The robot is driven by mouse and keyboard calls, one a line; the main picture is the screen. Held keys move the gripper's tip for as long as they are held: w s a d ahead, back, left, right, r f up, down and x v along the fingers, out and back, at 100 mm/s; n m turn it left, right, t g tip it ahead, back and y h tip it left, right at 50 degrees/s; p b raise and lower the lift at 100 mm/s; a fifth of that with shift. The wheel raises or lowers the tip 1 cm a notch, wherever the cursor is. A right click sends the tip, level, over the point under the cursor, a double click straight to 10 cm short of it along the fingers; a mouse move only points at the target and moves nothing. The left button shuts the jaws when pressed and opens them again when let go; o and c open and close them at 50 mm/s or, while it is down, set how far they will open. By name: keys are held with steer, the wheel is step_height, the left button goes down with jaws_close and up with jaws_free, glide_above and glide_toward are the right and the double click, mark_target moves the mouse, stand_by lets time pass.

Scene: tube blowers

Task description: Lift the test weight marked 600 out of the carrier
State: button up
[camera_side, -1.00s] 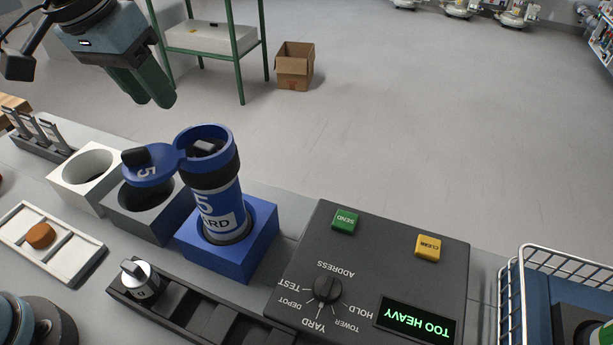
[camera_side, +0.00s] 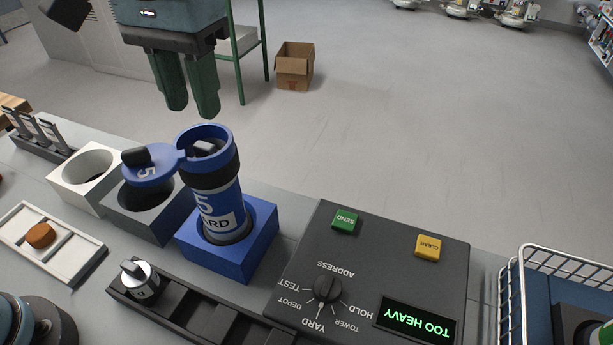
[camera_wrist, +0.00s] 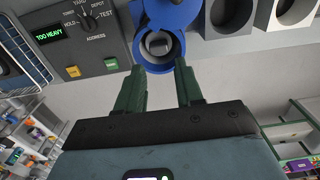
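The carrier (camera_side: 217,205) is a blue tube marked 5, standing in a blue socket block (camera_side: 262,240). Its lid (camera_side: 150,170) is swung open to the left. A grey piece (camera_side: 205,149) shows inside the mouth, and also in the wrist view (camera_wrist: 158,45); no 600 mark is readable on it, and its lower part is hidden in the tube. My gripper (camera_side: 192,109) is above and behind the carrier mouth in the side view, with its green fingers apart and nothing between them. In the wrist view my gripper (camera_wrist: 158,80) points toward the mouth, fingers apart.
Grey and white socket blocks stand left of the carrier. A silver weight (camera_side: 140,279) sits in a black rack at the front. The control box display (camera_side: 416,320) reads TOO HEAVY. A wire basket (camera_side: 530,255) is at right. An orange disc (camera_side: 40,235) lies in a white tray.

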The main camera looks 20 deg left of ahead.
mark_target(203, 145)
steer(key=shift+s+f, duration=0.15)
steer(key=shift+f, duration=2.95)
jaws_close()
